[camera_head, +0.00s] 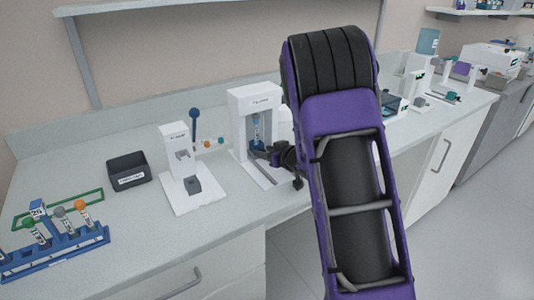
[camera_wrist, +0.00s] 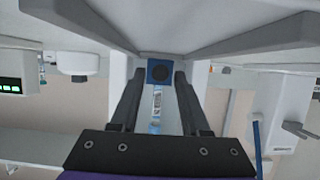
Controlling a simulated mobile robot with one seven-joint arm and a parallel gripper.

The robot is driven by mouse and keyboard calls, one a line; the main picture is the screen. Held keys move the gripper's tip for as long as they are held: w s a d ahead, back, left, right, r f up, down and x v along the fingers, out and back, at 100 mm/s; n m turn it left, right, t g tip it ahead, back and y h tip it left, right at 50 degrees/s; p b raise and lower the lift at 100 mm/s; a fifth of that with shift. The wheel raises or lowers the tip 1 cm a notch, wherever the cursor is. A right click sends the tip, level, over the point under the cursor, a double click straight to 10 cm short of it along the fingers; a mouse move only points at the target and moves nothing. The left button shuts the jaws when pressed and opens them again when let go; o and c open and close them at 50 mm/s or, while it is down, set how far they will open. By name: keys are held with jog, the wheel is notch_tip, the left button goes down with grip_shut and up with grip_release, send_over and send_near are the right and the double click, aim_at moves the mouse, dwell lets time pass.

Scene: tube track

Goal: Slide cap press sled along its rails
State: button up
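The white press (camera_head: 240,105) stands on the bench as an upright frame, with a labelled tube (camera_head: 257,132) inside it. Thin dark rails (camera_head: 262,174) run forward along its base. My gripper (camera_head: 270,152) is low at the press's front right. In the wrist view, which looks upside down, my gripper (camera_wrist: 160,75) has its fingers apart on either side of a small blue block with a dark round centre (camera_wrist: 160,70). A small gap seems to show on each side; contact is unclear. The tube (camera_wrist: 157,103) shows between the fingers. I cannot tell which part is the sled.
A smaller white device with a blue-knobbed lever (camera_head: 175,140) stands left of the press. A dark bin (camera_head: 128,171) and a blue tube rack (camera_head: 55,252) are further left. More equipment stands at the right, partly behind my arm. The bench front left of the press is clear.

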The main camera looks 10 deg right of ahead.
jog(key=shift+o, duration=0.3)
jog(key=shift+s, duration=0.1)
jog(key=shift+s+d+r, duration=0.1)
jog(key=shift+s+d, duration=0.05)
jog(key=shift+s, duration=0.05)
jog(key=p+v, duration=0.1)
jog(key=v, duration=1.6)
jog(key=shift+p, duration=0.3)
jog(key=shift+w+r, duration=0.1)
jog(key=shift+r, duration=0.05)
